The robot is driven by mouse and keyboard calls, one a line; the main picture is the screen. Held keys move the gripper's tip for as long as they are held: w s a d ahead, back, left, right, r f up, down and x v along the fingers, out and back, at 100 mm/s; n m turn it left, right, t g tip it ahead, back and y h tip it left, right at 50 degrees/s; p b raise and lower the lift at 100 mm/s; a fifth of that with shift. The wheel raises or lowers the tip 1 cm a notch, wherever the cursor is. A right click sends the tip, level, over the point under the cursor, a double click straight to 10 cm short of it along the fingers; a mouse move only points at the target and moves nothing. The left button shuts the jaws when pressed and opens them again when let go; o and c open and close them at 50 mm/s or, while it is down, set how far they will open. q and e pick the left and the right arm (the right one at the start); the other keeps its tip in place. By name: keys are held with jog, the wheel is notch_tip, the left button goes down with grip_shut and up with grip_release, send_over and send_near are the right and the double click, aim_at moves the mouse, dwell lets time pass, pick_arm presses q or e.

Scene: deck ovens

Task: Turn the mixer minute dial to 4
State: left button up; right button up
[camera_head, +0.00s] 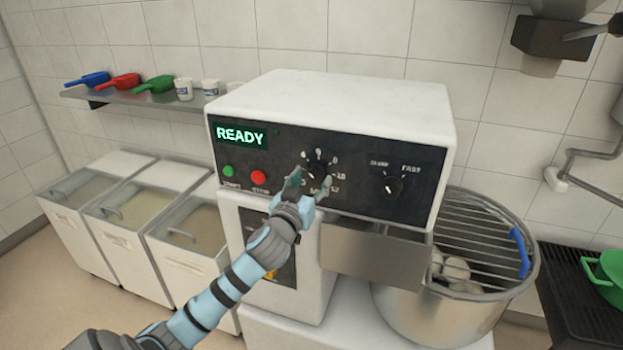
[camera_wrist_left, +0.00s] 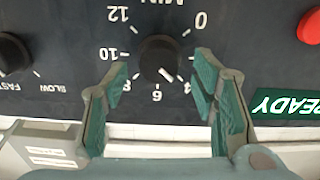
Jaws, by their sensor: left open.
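The minute dial (camera_head: 318,170) is a round black knob on the mixer's dark front panel (camera_head: 225,160). It also shows in the left wrist view (camera_wrist_left: 157,58), upside down, with numbers around it. Its white pointer line slants toward the printed 4. My left gripper (camera_head: 309,183) is open in front of the dial. In the left wrist view its two green fingertips (camera_wrist_left: 160,69) stand either side of the dial, with visible gaps to the knob. I cannot tell how far they are from the panel. My right gripper is not in view.
A speed knob (camera_head: 391,185) marked SLOW and FAST sits right of the dial. Red (camera_head: 258,171) and green (camera_head: 228,170) buttons are on the left, below a READY display (camera_head: 240,135). A steel bowl (camera_head: 400,310) with a wire guard stands lower right.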

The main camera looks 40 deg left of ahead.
pick_arm(q)
jog(key=shift+w, duration=0.6)
jog(key=shift+s+a, duration=0.1)
jog(key=c, duration=1.2)
jog(key=shift+o, duration=0.3)
jog(key=shift+r+m+p, duration=0.1)
jog(key=shift+m+p, duration=0.2)
jog(key=shift+p, duration=0.1)
jog(key=o, duration=1.1)
jog(key=shift+o, duration=0.2)
jog(key=v, duration=1.2)
